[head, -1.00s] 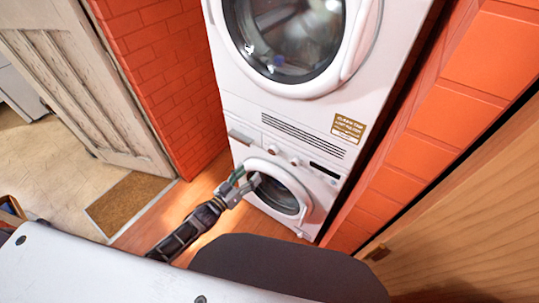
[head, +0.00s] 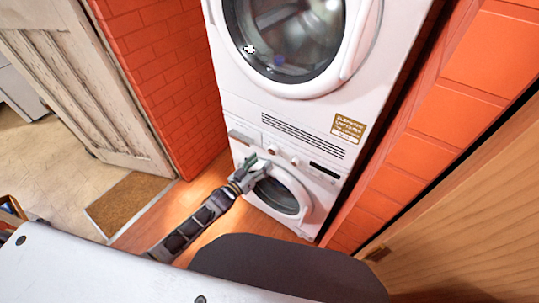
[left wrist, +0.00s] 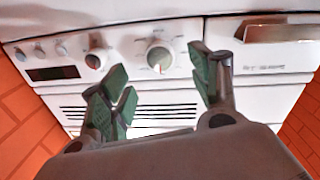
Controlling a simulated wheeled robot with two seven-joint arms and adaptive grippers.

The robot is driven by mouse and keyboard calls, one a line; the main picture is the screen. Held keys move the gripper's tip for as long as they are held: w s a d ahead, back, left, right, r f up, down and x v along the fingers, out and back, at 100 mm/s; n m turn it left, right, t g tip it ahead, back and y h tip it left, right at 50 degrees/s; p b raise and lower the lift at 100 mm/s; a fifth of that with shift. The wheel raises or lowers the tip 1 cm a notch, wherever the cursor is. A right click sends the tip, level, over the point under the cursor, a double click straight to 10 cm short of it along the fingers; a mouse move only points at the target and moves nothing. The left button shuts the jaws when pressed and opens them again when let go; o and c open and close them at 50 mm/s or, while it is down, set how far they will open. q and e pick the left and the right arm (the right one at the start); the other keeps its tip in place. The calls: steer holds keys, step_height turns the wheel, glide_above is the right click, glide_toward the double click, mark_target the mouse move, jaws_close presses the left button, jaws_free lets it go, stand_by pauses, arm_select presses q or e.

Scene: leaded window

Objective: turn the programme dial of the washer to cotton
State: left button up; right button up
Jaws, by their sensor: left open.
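The white washer (head: 322,198) is the lower of two stacked machines, with a round door and a control panel above it. Its programme dial (head: 272,149) is a round white knob beside the drawer. In the left wrist view, where the panel appears upside down, the dial (left wrist: 159,56) has a red mark at its lower edge; the labels around it are too small to read. My left gripper (head: 256,163) is open and empty in front of the panel, just below the dial. In the wrist view its green-padded fingers (left wrist: 160,90) stand apart either side of the dial's line, not visibly touching it. My right gripper is not in view.
A second knob (left wrist: 98,59) and a dark display (left wrist: 53,73) are beside the dial; the drawer handle (left wrist: 272,32) is on the other side. A brick wall (head: 165,75) is left, another right. A brown mat (head: 125,205) lies on the floor.

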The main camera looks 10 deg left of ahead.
mark_target(271, 152)
arm_select(q)
steer(key=shift+x, duration=1.9)
steer(key=shift+w+d, duration=0.3)
steer(key=shift+w, duration=0.3)
steer(key=shift+w+d, duration=0.1)
steer(key=shift+w, duration=0.1)
steer(key=shift+w+d, duration=0.15)
steer(key=shift+w, duration=0.05)
steer(key=c, duration=1)
steer(key=shift+m, duration=0.3)
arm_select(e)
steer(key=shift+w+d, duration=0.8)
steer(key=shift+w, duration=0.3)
